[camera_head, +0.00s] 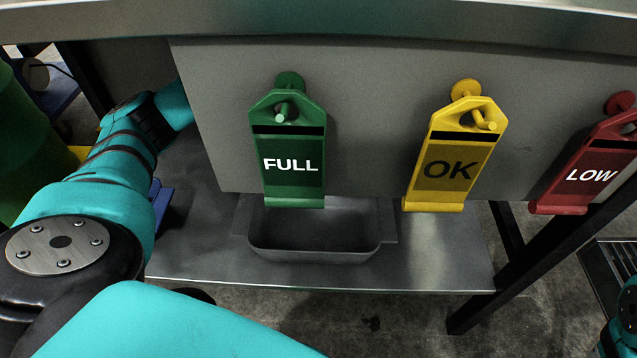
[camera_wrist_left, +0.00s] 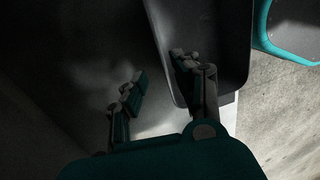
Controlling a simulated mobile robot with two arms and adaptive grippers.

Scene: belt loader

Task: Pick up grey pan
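The grey pan (camera_head: 315,256) sits on the lower metal shelf (camera_head: 430,262), partly behind the green FULL tag and the grey panel. My left arm comes in from the left and passes behind the panel, so its gripper is hidden in the head view. In the left wrist view my left gripper (camera_wrist_left: 156,79) is open. Its right finger overlaps the dark pan (camera_wrist_left: 218,42) near its edge, and its left finger is outside that edge. I cannot tell whether either finger touches the pan. My right gripper is not in view.
The green FULL tag (camera_head: 290,165), yellow OK tag (camera_head: 452,165) and red LOW tag (camera_head: 592,174) hang on the grey panel (camera_head: 370,120) above the shelf. A dark table leg (camera_head: 540,262) stands right of the shelf. The floor in front is mostly clear.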

